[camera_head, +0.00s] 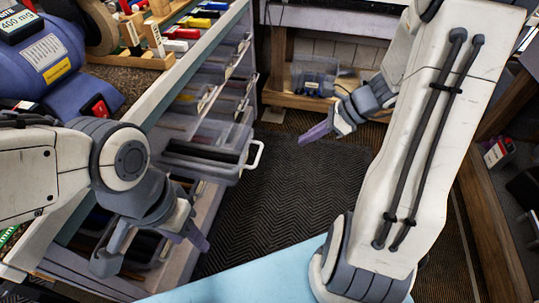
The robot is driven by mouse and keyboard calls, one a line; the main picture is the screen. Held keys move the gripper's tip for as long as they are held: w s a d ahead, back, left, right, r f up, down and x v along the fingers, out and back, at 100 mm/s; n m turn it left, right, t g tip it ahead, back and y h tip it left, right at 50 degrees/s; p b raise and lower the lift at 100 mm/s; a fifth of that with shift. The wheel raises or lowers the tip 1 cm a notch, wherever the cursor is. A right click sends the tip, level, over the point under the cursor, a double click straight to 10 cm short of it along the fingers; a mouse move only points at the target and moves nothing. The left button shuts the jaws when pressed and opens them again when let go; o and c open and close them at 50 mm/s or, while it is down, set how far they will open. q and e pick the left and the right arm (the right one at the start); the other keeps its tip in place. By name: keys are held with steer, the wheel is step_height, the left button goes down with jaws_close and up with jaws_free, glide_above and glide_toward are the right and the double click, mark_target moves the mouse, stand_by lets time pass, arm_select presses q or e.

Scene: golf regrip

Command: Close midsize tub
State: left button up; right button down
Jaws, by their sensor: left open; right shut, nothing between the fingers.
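The midsize tub (190,167) is a clear grey plastic drawer with a white handle (257,156) at its front. It sticks out from the cabinet (190,215) over the dark mat, and dark items show inside. My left gripper (150,250) is open in front of the cabinet, nearer to me than the tub and below it in the picture. Its fingers are spread and nothing is between them. My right gripper (313,134) is shut and empty, to the right of the tub's handle and apart from it.
More clear tubs (215,92) sit in the cabinet behind. A lower tub (145,250) shows partly behind my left gripper. A blue grinder (45,60) and wooden racks stand on the bench. A low wooden shelf (285,100) is at the back. The dark mat (290,190) is clear.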

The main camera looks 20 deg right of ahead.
steer(key=b+x, duration=0.1)
steer(key=x, duration=0.5)
steer(key=w+a+r+b+x, duration=0.1)
steer(key=b+x, duration=0.1)
steer(key=x, duration=0.4)
steer(key=shift+w+a, duration=0.15)
steer(key=shift+a, duration=0.35)
